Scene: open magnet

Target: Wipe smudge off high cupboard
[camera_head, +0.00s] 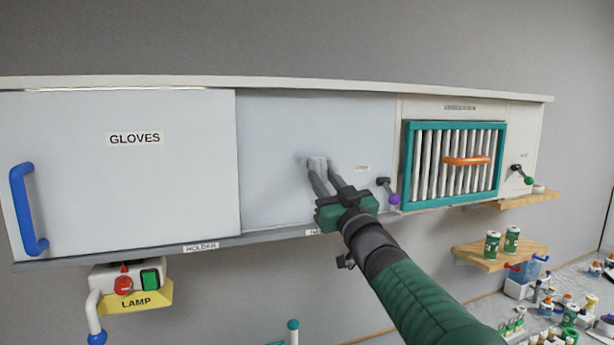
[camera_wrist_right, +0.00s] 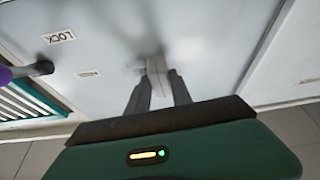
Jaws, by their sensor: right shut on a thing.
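The high cupboard (camera_head: 270,120) runs along the wall, and its plain light-grey middle panel faces me. A faint grey smudge (camera_head: 302,157) shows on that panel, just left of my right gripper's tips; it also shows in the wrist view as a dark blur (camera_wrist_right: 134,66). My right gripper (camera_head: 326,172) is shut on a small pale block (camera_head: 318,164), which also shows between the fingertips in the wrist view (camera_wrist_right: 157,68). The block is at the panel and covers part of the smudge; whether it touches cannot be told. My left gripper is out of view.
A lever with a purple knob (camera_head: 393,198) sticks out right of the gripper. The teal-framed grille (camera_head: 411,160) has an orange handle. The GLOVES door (camera_head: 120,180) with its blue handle (camera_head: 26,210) is at left. A lamp box (camera_head: 125,285) hangs below.

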